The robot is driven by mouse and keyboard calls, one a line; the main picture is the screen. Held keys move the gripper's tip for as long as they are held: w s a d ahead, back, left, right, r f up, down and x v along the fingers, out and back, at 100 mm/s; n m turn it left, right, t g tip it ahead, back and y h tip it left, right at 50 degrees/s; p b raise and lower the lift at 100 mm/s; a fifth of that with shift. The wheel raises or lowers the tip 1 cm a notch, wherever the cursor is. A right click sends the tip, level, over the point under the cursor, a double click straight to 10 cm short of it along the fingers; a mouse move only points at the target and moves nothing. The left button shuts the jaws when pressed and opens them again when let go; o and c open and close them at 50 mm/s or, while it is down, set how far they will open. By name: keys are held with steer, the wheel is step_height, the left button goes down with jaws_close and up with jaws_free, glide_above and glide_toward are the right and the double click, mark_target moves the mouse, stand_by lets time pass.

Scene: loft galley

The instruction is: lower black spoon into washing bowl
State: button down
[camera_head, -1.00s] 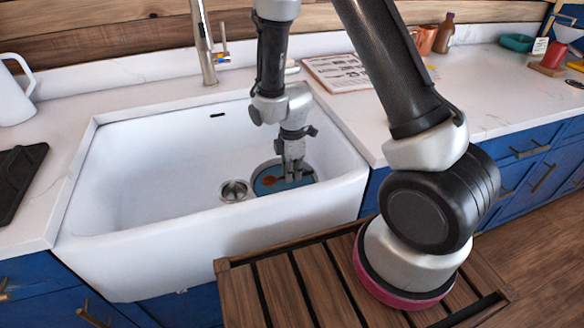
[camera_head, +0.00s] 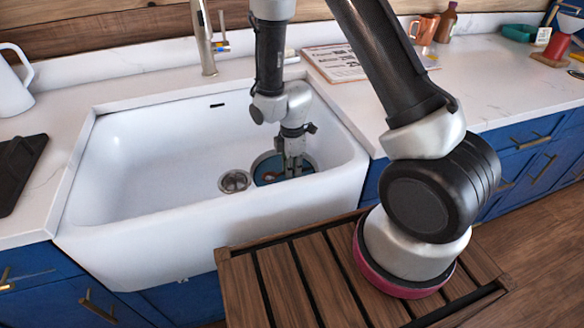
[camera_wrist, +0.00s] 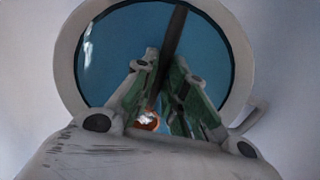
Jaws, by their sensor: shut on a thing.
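The washing bowl (camera_head: 256,164) stands inside the white sink at its right end, beside the drain, and holds blue liquid. In the wrist view its pale rim (camera_wrist: 66,60) circles the blue. My gripper (camera_head: 292,172) points down over the bowl. In the wrist view its green-padded fingers (camera_wrist: 170,100) are closed on the black spoon, whose dark shaft (camera_wrist: 174,38) runs up across the bowl. The spoon's lower part is hidden by the fingers, so I cannot tell how deep it reaches. A small orange thing with a white patch (camera_wrist: 147,120) shows in the bowl beside the fingers.
The sink (camera_head: 140,160) is empty left of the drain (camera_head: 234,181). The faucet (camera_head: 204,40) rises behind it. A printed board (camera_head: 335,63) lies on the right counter. A slatted wooden surface (camera_head: 300,285) is in front.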

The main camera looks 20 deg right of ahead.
steer(key=c, duration=1.4)
jaws_free()
step_height(320, 180, up, 12)
steer(key=s+d+r+m+t, duration=0.1)
steer(key=s+d+r+m, duration=0.4)
steer(key=r, duration=0.3)
steer(key=s+d+r+m+t, duration=0.2)
steer(key=s+d+r+m, duration=0.3)
steer(key=s+r+m, duration=0.2)
steer(key=s+d+r+m+t, duration=0.1)
steer(key=s+d+r+m, duration=0.4)
steer(key=r, duration=0.5)
steer(key=shift+s+r+m, duration=0.2)
steer(key=shift+s+m, duration=0.05)
steer(key=shift+s, duration=0.25)
steer(key=shift+s+r+m, duration=0.15)
steer(key=shift+s+m, duration=0.1)
steer(key=shift+s, duration=0.25)
